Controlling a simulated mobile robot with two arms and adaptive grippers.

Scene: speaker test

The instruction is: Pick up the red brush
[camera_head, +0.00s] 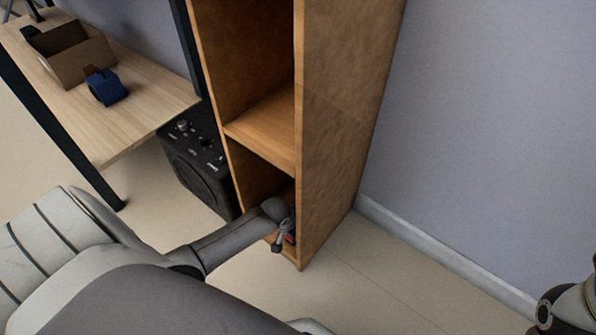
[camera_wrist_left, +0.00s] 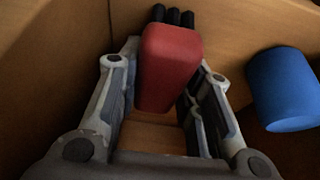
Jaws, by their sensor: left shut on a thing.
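The red brush (camera_wrist_left: 172,62) is a red block with several black prongs at its far end, seen in the left wrist view. It sits between the two fingers of my left gripper (camera_wrist_left: 165,85), which is shut on it. In the head view my left gripper (camera_head: 284,235) reaches into the lowest compartment of the wooden shelf (camera_head: 330,150). Only a small red patch of the brush (camera_head: 291,239) shows there; the gripper hides the rest. My right gripper is out of view; only part of my right arm shows at the lower right.
A black speaker (camera_head: 197,160) stands left of the shelf. A table (camera_head: 140,105) holds a cardboard box (camera_head: 80,62) and a blue object (camera_head: 106,88). Floor right of the shelf is clear.

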